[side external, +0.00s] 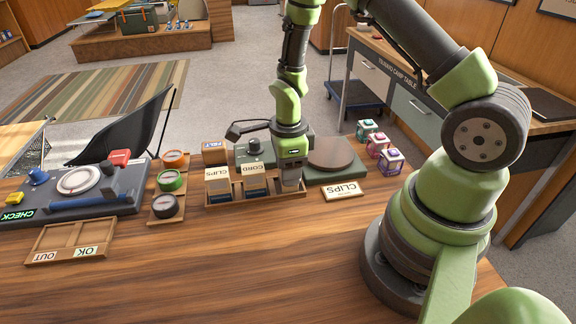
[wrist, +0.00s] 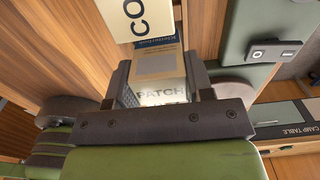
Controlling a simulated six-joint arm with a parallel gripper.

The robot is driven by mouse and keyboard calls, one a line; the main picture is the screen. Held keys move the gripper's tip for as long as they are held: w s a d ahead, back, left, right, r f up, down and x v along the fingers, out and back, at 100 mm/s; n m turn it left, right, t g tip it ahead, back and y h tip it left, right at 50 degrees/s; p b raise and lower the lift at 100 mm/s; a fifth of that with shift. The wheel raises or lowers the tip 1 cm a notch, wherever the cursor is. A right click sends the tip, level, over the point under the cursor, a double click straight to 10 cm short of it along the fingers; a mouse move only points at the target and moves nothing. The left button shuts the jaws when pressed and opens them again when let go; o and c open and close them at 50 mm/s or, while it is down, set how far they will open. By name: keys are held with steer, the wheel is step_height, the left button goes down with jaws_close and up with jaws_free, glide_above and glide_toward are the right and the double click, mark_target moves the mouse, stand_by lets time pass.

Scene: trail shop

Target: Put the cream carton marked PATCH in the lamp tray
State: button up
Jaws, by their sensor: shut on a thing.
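My gripper (side external: 291,183) reaches down into the right end of a wooden rack (side external: 228,200) on the counter. In the wrist view my gripper (wrist: 160,92) is shut on the cream carton marked PATCH (wrist: 162,96), which sits between the fingers. The carton is hidden by the gripper in the side view. I cannot tell whether it still touches the rack. I cannot tell for sure which tray is the lamp tray; none has a readable lamp label.
A CORD card (side external: 252,168) and a CLIPS card stand in the rack beside my gripper. The front counter is clear.

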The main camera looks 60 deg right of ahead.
steer(key=shift+f, duration=0.1)
steer(key=o, duration=1.4)
steer(key=shift+r, duration=4.05)
